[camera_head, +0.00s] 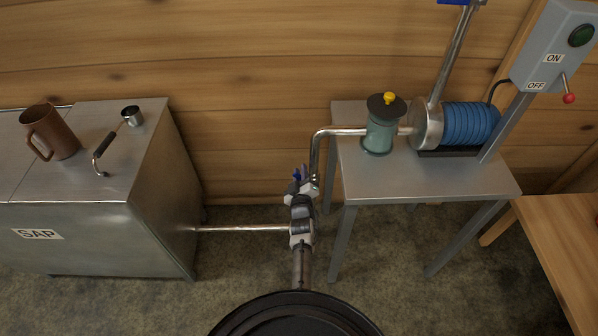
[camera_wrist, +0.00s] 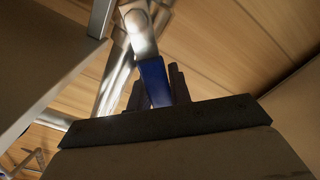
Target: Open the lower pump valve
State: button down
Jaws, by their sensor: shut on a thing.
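The lower pump valve has a blue lever handle (camera_wrist: 154,82), and my gripper (camera_wrist: 154,92) is shut on it, with one dark finger on each side. In the head view, a bit of blue (camera_head: 297,174) shows just above my gripper (camera_head: 298,184), at the pipe between the SAP tank and the pump. My arm hides most of the valve there. In the wrist view, the shiny metal pipe (camera_wrist: 140,35) rises beyond the handle. Whether the valve is open or closed cannot be told.
The SAP tank (camera_head: 100,235) stands at left with a brown mug (camera_head: 60,135) and a small ladle on top. A switch box (camera_head: 555,50) stands above. A wooden bench (camera_head: 565,240) is at far right.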

jog(key=shift+w+r, duration=0.1)
jog(key=shift+r, duration=0.05)
dwell(0.3)
jog(key=c, duration=1.3)
grip_release()
jog(key=shift+d, duration=0.1)
